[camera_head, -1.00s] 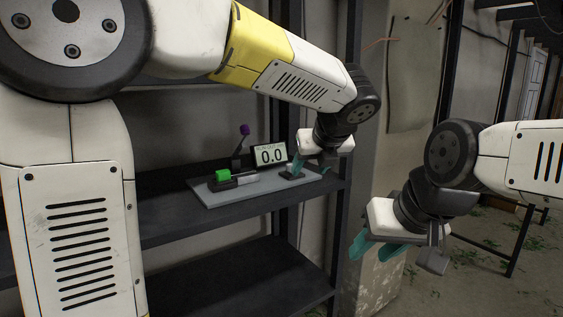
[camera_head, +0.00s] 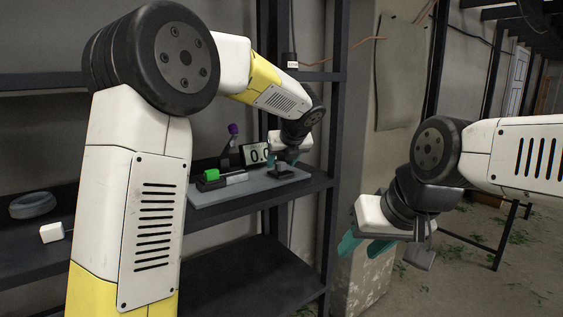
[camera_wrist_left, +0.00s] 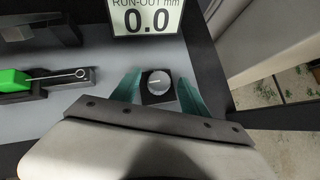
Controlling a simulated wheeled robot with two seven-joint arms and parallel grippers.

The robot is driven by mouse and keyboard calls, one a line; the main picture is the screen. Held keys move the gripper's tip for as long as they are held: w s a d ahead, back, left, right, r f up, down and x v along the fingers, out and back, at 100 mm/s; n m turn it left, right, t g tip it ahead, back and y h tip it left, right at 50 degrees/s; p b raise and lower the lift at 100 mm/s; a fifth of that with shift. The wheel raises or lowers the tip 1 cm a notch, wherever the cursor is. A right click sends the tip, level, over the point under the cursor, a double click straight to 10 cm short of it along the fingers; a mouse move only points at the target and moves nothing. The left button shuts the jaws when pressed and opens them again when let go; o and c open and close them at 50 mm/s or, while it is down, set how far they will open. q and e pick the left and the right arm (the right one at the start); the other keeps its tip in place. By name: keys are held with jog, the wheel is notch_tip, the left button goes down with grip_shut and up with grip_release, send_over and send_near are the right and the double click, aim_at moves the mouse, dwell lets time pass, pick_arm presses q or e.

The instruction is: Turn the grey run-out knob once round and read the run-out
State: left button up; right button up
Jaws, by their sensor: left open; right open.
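The grey run-out knob (camera_wrist_left: 158,82) sits on a small dark block near the right end of the grey board (camera_head: 222,192). In the left wrist view it lies between the two teal fingers of my open left gripper (camera_wrist_left: 158,92), with a gap on each side. In the head view my left gripper (camera_head: 284,160) is over the block (camera_head: 281,171) and partly hides the knob. The run-out display (camera_wrist_left: 148,17) reads 0.0 mm; in the head view it is partly covered (camera_head: 254,153). My right gripper (camera_head: 359,246) is open and empty, away from the shelf.
A green block (camera_head: 211,174) sits in a dark holder left of the knob, with a thin pin and ring (camera_wrist_left: 78,74) beside it. A purple-topped stand (camera_head: 233,130) rises behind. A grey ring (camera_head: 33,204) and white block (camera_head: 52,232) lie on the shelf at left.

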pick_arm(q)
jog(key=shift+w, duration=0.1)
grip_shut()
jog(key=shift+f, duration=0.1)
dwell(0.3)
jog(key=n+y, duration=0.1)
jog(key=n+g+y, duration=0.1)
jog(key=n, duration=0.1)
jog(key=n+y, duration=0.1)
jog(key=shift+w+d+n+g, duration=0.15)
jog(key=shift+d+n+g, duration=0.15)
jog(key=n+g+y, duration=0.1)
jog(key=n, duration=0.2)
jog(key=n+g+y, duration=0.2)
jog(key=shift+w+d+n+g, duration=0.1)
jog(key=shift+w+n+g, duration=0.1)
jog(key=shift+n+g, duration=0.15)
jog(key=shift+n, duration=0.35)
